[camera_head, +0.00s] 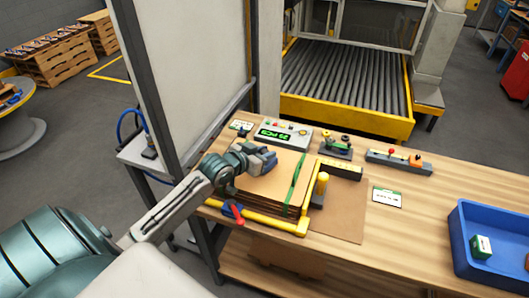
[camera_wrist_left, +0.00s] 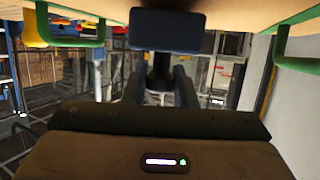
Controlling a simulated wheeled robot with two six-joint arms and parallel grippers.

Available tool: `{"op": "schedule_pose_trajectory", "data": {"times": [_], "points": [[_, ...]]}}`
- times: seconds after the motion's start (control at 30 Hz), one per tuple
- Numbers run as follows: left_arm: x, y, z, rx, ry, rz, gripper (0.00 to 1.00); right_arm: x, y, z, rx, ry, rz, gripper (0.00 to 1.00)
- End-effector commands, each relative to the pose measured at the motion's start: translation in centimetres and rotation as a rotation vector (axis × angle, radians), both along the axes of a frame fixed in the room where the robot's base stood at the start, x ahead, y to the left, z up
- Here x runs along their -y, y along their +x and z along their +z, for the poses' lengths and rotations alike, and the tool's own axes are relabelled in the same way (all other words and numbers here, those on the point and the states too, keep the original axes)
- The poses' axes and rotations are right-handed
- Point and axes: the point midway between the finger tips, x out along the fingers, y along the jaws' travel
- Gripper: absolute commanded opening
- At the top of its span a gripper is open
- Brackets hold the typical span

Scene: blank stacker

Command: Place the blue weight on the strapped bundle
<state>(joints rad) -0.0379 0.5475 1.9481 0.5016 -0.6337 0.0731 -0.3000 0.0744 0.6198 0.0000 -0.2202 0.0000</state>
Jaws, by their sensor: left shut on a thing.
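The strapped bundle (camera_head: 268,192) is a stack of flat brown sheets on the bench, with a green strap (camera_head: 295,184) around it. Two green straps also show at the top corners of the left wrist view (camera_wrist_left: 92,38). My left gripper (camera_head: 258,160) is over the far left part of the bundle, shut on the blue weight (camera_head: 265,159). My right gripper is out of view.
A yellow corner frame (camera_head: 262,221) borders the bundle. A counter box with a green display (camera_head: 276,134) stands behind it. A small fixture (camera_head: 335,147) and a block with buttons (camera_head: 398,162) stand to the right. A blue bin (camera_head: 482,222) is at the right. The bench's front middle is clear.

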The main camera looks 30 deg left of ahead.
Motion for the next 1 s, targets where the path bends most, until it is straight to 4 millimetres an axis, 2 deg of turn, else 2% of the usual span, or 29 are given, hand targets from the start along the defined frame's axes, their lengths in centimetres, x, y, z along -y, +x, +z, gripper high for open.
{"op": "schedule_pose_trajectory", "data": {"times": [0.4, 0.43, 0.5, 0.53, 0.87, 1.0], "points": [[0.1, 0.0, -0.8, 0.006, 0.001, -0.001, 0.0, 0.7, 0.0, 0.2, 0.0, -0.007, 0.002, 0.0], [0.0, 0.0, -0.9, 0.001, 0.001, 0.0, 0.3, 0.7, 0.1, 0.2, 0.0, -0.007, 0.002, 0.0], [0.0, 0.0, -0.9, 0.001, 0.001, 0.0, 0.44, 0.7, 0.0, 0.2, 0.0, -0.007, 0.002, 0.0], [0.0, 0.0, -0.9, 0.001, 0.001, 0.0, 0.46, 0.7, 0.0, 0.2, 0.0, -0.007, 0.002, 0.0], [0.0, -0.1, -0.6, 0.001, 0.002, -0.001, 0.46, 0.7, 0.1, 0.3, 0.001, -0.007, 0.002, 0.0], [-0.3, -1.5, -0.3, -0.001, 0.005, -0.001, 0.46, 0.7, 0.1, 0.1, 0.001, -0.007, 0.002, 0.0]]}}
